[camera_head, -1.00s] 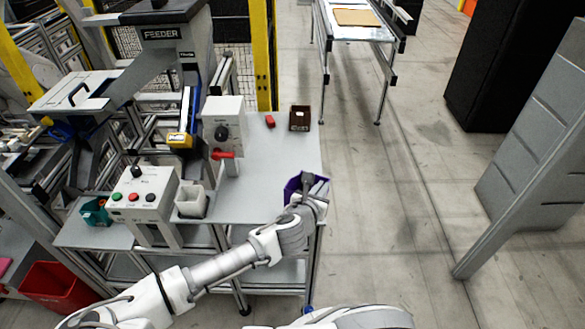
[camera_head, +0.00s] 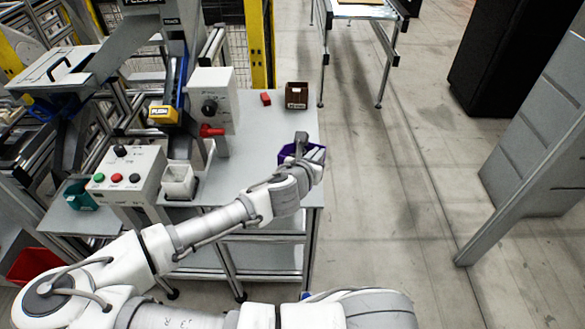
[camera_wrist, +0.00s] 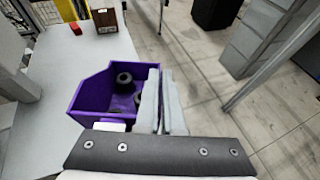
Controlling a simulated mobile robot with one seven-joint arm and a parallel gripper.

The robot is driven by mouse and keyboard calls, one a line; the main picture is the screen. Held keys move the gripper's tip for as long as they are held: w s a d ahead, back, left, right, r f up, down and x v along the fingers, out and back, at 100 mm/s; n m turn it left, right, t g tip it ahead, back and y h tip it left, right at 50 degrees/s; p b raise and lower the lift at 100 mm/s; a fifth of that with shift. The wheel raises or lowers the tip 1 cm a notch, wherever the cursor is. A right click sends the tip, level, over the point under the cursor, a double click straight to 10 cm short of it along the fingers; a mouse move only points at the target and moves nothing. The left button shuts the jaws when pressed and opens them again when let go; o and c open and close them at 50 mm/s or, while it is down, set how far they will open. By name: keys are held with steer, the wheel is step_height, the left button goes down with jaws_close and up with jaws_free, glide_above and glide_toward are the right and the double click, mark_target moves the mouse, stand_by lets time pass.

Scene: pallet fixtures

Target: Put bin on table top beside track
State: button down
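A purple bin (camera_head: 287,153) is at the right end of the grey table top (camera_head: 250,135), close to its right edge. In the wrist view the bin (camera_wrist: 92,97) shows several dark round parts inside. My gripper (camera_head: 301,150) is at the bin's right side. In the wrist view the fingers (camera_wrist: 163,103) are close together with the bin's right wall between them. I cannot tell whether the bin's underside touches the table. A slanted track (camera_head: 179,85) with a yellow end block rises at the table's back left.
A brown box (camera_head: 296,95) and a small red block (camera_head: 266,99) stand at the table's far right. A grey switch box (camera_head: 211,100) with a red handle, a button panel (camera_head: 125,175) and a white cup (camera_head: 178,181) stand left. The middle table surface is clear.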

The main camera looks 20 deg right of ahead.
mark_target(293, 150)
steer(key=shift+w+d+f+b, duration=0.1)
steer(key=shift+w+f+b, duration=0.15)
steer(key=shift+b, duration=0.9)
steer(key=shift+w, duration=0.3)
steer(key=w+a+f, duration=0.1)
steer(key=w, duration=0.1)
steer(key=w+f, duration=0.2)
steer(key=w, duration=0.1)
steer(key=w+a+f, duration=0.1)
steer(key=w+f, duration=0.1)
steer(key=w, duration=0.1)
steer(key=shift+a+p, duration=0.3)
steer(key=shift+p, duration=0.05)
steer(key=shift+w+f, duration=0.1)
steer(key=shift+f, duration=2.05)
steer(key=c, duration=1.5)
jaws_free()
steer(key=shift+f, duration=0.2)
steer(key=o, duration=0.5)
steer(key=shift+c, duration=0.2)
